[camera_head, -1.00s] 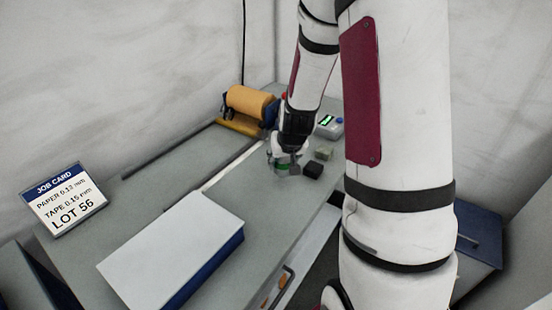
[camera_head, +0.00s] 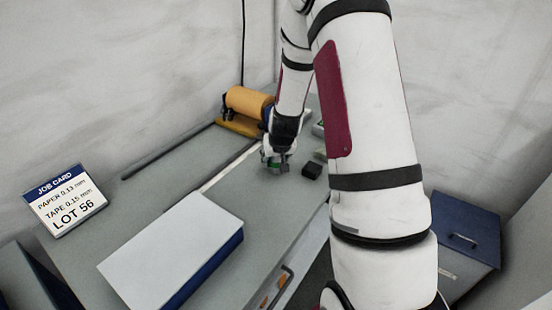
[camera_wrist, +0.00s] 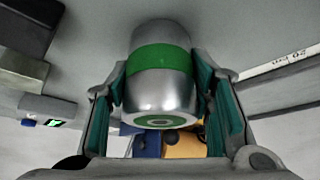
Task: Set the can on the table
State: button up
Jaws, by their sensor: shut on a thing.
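The can (camera_wrist: 160,75) is silver with a green band and fills the middle of the wrist view. My gripper (camera_wrist: 162,95) is shut on it, with one teal-padded finger on each side. In the head view my gripper (camera_head: 274,166) is low over the grey table (camera_head: 200,208), left of a small black block. Only a bit of the can's green shows there between the fingers. The can is at or just above the tabletop; I cannot tell whether it touches.
The black block (camera_head: 312,170) lies close to the right of my gripper. An orange roll (camera_head: 248,102) stands behind. A white-topped slab (camera_head: 172,242) lies in front, near a job card (camera_head: 65,200). A blue box (camera_head: 466,230) stands right. The table left of my gripper is clear.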

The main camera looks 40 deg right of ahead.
jog(key=shift+f, duration=0.1)
jog(key=o, duration=1.3)
jog(key=shift+s+r, duration=0.15)
jog(key=shift+r, duration=0.35)
jog(key=s+a+r+n+y, duration=0.1)
jog(key=s+a+r, duration=0.65)
jog(key=r, duration=0.35)
jog(key=s+a+r+n+y, duration=0.1)
jog(key=s+a+r+n, duration=0.1)
jog(key=s+a+r, duration=0.8)
jog(key=s+r, duration=0.1)
jog(key=s, duration=0.2)
jog(key=s+a+r+n, duration=0.1)
jog(key=s+a+r, duration=0.1)
jog(key=s, duration=0.2)
jog(key=s+a+r+n, duration=0.1)
jog(key=s+a+r, duration=0.1)
jog(key=s, duration=0.3)
jog(key=shift+s+r+g+p, duration=0.1)
jog(key=shift+r+g+p, duration=0.1)
jog(key=shift+g+p, duration=0.15)
